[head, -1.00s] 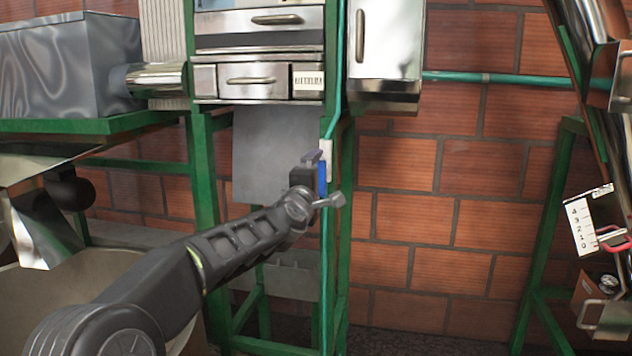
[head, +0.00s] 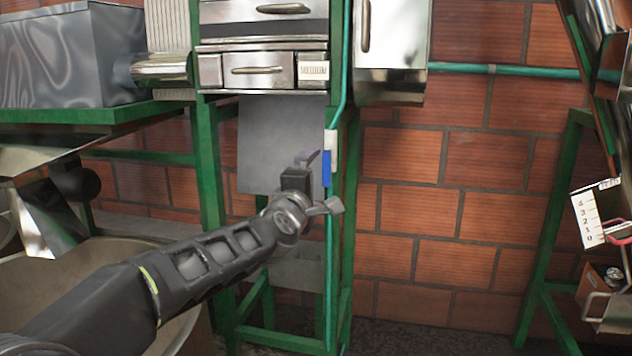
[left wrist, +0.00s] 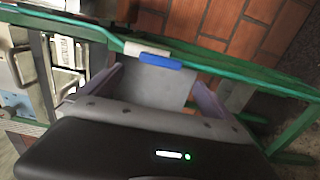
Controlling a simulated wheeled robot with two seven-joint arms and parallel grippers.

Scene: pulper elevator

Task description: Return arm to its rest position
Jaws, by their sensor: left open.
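My left arm comes in from the lower left of the head view. My left gripper (head: 309,172) is in front of the green frame's post, beside a blue-and-white fitting (head: 328,160) on a thin green pipe. In the left wrist view the gripper (left wrist: 155,82) shows two purple-grey fingers spread wide, with nothing between them that I can see held. The blue part of the fitting (left wrist: 160,61) shows beyond the fingers, and they look apart from it. My right gripper is in neither view.
A green frame (head: 206,170) carries steel drawers and a grey panel (head: 270,150). A steel cabinet (head: 392,50) hangs on the brick wall. A large round bowl (head: 60,275) stands at lower left. Steel machinery with a number scale (head: 587,219) is at right. The space before the bricks is open.

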